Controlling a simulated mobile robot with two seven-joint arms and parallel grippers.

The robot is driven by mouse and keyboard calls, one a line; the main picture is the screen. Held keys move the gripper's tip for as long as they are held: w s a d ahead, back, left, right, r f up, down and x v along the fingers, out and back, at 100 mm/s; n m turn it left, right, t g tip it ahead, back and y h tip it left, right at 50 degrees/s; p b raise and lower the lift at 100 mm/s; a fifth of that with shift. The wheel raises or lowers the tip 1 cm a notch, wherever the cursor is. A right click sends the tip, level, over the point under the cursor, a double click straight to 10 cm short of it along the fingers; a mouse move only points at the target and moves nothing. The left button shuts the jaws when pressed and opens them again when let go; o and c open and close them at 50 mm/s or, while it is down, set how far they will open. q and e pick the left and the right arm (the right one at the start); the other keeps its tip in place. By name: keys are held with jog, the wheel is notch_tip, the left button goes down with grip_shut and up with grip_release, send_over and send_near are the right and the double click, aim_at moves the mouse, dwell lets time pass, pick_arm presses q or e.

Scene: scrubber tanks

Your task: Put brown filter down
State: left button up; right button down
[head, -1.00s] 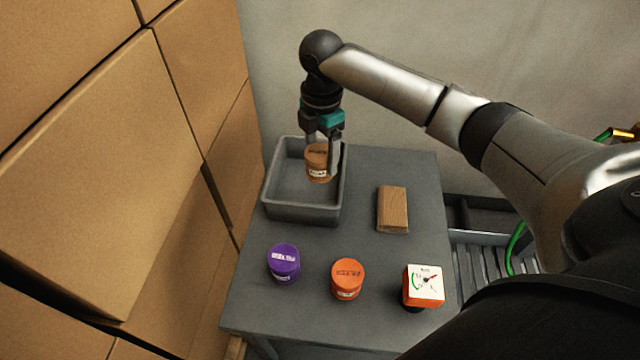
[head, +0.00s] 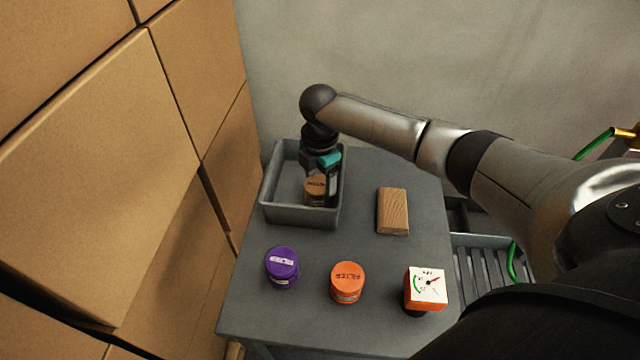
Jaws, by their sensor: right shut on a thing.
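The brown filter (head: 315,190) is a short round can with a label, upright inside the grey bin (head: 300,217) at the back left of the table. My right gripper (head: 322,185) points down into the bin and is shut on the brown filter. The filter is low in the bin; I cannot tell whether it touches the floor, since its base is partly hidden by the gripper and the bin's front wall. My left gripper is not in view.
A wooden block (head: 393,211) lies right of the bin. Stacked cardboard boxes (head: 100,170) rise close on the left.

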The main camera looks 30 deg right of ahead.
aim_at(320, 183)
jog(key=shift+c, duration=1.3)
grip_release()
jog(key=shift+f, duration=0.1)
notch_tip(320, 183, up, 12)
jog(key=p, duration=0.2)
